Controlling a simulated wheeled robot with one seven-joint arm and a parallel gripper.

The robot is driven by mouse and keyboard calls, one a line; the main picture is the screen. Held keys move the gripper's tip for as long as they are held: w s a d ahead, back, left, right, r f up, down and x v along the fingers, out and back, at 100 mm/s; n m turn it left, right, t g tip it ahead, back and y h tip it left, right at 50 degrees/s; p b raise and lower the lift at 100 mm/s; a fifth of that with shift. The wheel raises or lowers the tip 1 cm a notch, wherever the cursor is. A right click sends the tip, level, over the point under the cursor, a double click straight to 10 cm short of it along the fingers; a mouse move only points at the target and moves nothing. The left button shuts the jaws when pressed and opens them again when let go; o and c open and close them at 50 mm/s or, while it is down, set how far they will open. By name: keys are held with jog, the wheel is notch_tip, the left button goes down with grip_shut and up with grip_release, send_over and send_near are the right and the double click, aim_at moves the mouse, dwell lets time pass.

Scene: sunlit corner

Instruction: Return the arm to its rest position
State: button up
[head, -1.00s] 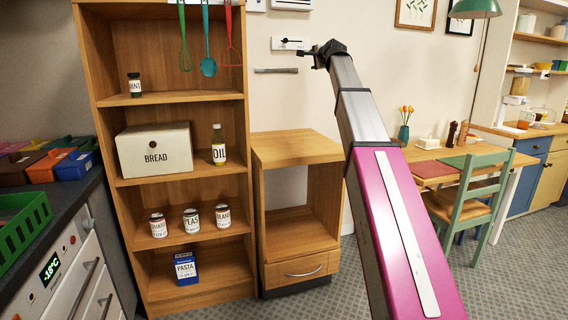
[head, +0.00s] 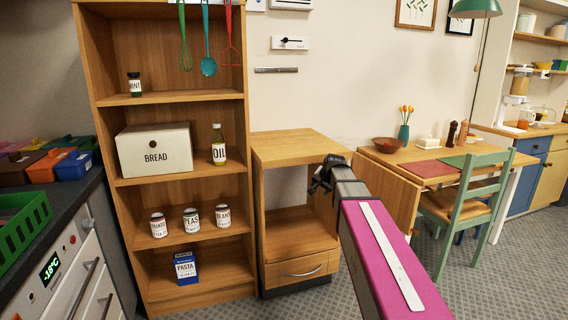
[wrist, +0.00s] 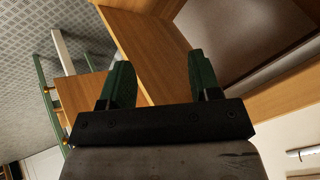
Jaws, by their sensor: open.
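My gripper (head: 322,180) is at the end of my pink and grey arm, in front of the right side of the low wooden cabinet (head: 298,146) in the head view. In the wrist view its two green fingers (wrist: 160,82) stand wide apart with nothing between them. Wooden panels of furniture lie beyond the fingers in that view. In the head view the fingers are small and dark, and my arm hides part of the cabinet's right side and the floor.
A tall shelf (head: 171,182) with jars, a bread box (head: 155,149) and an oil bottle (head: 218,145) stands left. A wooden table (head: 440,160) with a bowl (head: 388,145) and a green chair (head: 470,195) stand right.

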jog(key=s+d+f+n+g+h, duration=0.1)
jog(key=s+f+n+g, duration=0.2)
jog(key=s+f, duration=0.8)
jog(key=s+d+f+n+g+h, duration=0.1)
jog(key=s+f+g, duration=0.3)
jog(key=s+f, duration=0.8)
jog(key=s+d+n, duration=0.1)
jog(key=s, duration=0.4)
jog(key=shift+s+d+f+n, duration=0.2)
jog(key=shift+s+f+n, duration=0.05)
jog(key=shift+s+n, duration=0.15)
jog(key=shift+w, duration=0.2)
